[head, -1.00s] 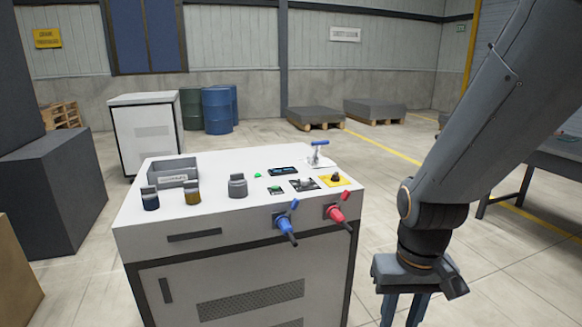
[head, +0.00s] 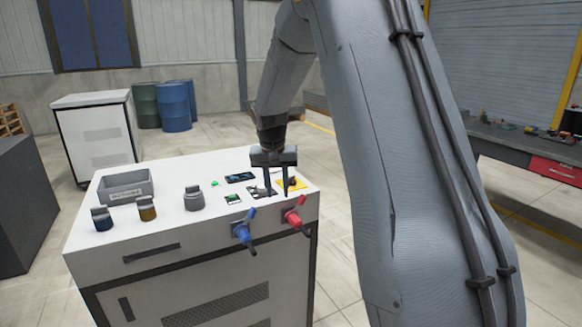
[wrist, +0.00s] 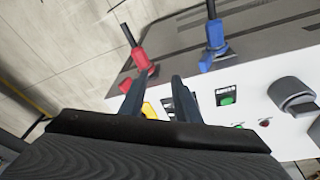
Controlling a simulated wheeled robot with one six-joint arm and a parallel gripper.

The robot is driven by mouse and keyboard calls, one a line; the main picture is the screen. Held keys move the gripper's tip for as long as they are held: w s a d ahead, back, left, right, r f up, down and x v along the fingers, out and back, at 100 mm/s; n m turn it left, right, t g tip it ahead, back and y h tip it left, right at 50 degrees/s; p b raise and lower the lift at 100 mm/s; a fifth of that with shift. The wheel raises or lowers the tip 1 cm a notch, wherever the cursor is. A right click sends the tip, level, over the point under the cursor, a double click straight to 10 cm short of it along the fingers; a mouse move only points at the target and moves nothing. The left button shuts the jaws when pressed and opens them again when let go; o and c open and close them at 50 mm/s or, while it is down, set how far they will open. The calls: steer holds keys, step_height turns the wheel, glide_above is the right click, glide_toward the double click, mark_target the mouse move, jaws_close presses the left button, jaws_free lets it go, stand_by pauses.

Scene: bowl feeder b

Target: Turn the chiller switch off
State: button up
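A white machine cabinet (head: 150,215) has small controls on its top. A grey switch on a dark plate (head: 262,191) sits near the front right, partly hidden by my gripper. A dark knob on a yellow plate (head: 297,184) is just right of it. No label is readable enough to tell which is the chiller switch. My gripper (head: 277,194) points down over these two controls, its fingers apart with nothing visibly held. In the wrist view, the fingers (wrist: 157,93) are spread, with the yellow plate (wrist: 149,110) showing between them. Contact cannot be told.
A blue-handled valve (head: 243,232) and a red-handled valve (head: 296,216) stick out from the front edge, close to my gripper. A green button (wrist: 228,101) is nearby.

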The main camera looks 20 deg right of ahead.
mark_target(292, 177)
steer(key=w+d+r+m+t+h+p, duration=0.1)
steer(key=w+d+r+m+p, duration=0.2)
steer(key=w+d, duration=0.75)
steer(key=shift+h, duration=0.3)
steer(key=shift+w+d+f+p, duration=0.1)
steer(key=shift+w+f+p, duration=0.2)
steer(key=shift+w+f, duration=0.5)
steer(key=shift+w+d+f+p, duration=0.1)
steer(key=shift+w+f+p, duration=0.25)
steer(key=shift+f, duration=0.8)
steer(key=shift+w+d+f+p, duration=0.1)
steer(key=shift+w+f+p, duration=0.2)
steer(key=shift+w+f, duration=0.5)
steer(key=shift+s+f, duration=0.2)
steer(key=shift+s, duration=0.05)
jaws_close()
